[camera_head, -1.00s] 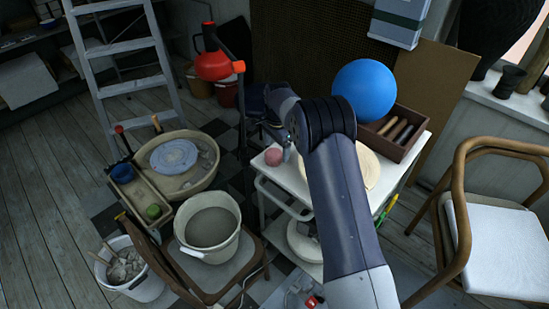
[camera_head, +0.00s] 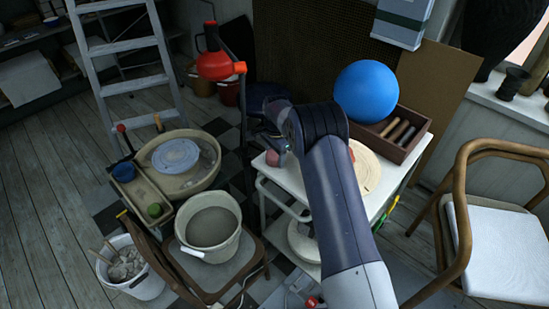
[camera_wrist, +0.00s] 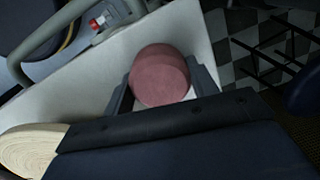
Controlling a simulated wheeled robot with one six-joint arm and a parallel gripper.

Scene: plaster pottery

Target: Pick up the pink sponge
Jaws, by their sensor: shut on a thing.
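The pink sponge (camera_wrist: 158,76) is a rounded pink lump between the two fingers of my gripper (camera_wrist: 160,88) in the wrist view. The gripper is shut on it, with one finger on each side. The white cart top (camera_wrist: 190,32) lies around and beneath it; I cannot tell whether the sponge touches the top. In the head view only a small part of the sponge (camera_head: 272,158) shows at the left edge of the cart top, and my arm hides most of the gripper.
A round pale board (camera_head: 368,170) lies on the cart right of my arm. Behind it stand a brown wooden box (camera_head: 408,148) and a blue ball (camera_head: 366,91). A red lamp (camera_head: 214,66) stands to the left. A wooden chair (camera_head: 495,215) is at the right.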

